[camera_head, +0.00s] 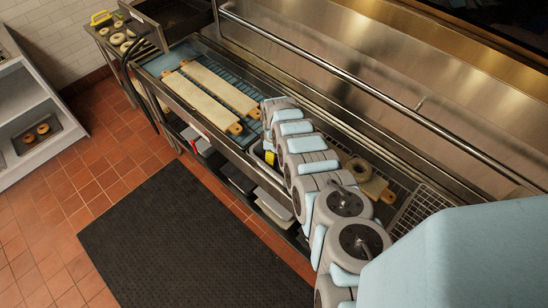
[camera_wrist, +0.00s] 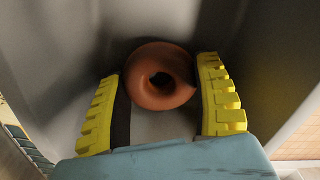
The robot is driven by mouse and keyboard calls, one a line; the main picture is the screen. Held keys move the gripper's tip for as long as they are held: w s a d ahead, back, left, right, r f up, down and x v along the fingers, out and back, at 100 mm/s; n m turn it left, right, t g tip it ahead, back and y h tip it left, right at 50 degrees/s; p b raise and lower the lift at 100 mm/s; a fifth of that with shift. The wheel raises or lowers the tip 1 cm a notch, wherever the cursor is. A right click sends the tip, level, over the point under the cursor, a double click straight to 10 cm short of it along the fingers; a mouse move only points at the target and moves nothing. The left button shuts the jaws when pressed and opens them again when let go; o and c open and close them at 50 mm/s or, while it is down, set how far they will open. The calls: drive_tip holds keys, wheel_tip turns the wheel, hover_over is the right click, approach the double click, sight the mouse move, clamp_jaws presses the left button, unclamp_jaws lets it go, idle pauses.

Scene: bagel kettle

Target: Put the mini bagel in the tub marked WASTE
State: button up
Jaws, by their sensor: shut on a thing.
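The mini bagel (camera_wrist: 140,82), a small orange-brown ring, is between the yellow fingers of my gripper (camera_wrist: 162,70) in the wrist view. My gripper is shut on it. Smooth grey walls (camera_wrist: 245,35) surround the fingers and bagel, like the inside of a tub. No WASTE marking is readable. In the head view my gripper (camera_head: 270,158) shows only as a bit of yellow at the counter's front edge. My arm hides the bagel and most of the tub there.
Two long pale boards (camera_head: 200,91) lie on the blue rack left of my arm. A seeded bagel (camera_head: 359,165) is beside a small board (camera_head: 376,188) right of it. A wire rack (camera_head: 420,205) is further right. Bagels sit on the left table and shelf. A dark mat (camera_head: 185,240) covers the floor.

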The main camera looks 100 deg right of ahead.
drive_tip(key=shift+f, duration=0.1)
drive_tip(key=shift+f, duration=0.15)
drive_tip(key=o, duration=0.9)
drive_tip(key=shift+c, duration=0.2)
drive_tip(key=shift+r+p, duration=1.15)
drive_tip(key=shift+r, duration=2.25)
drive_tip(key=shift+r+b, duration=0.4)
drive_tip(key=shift+r, duration=2.4)
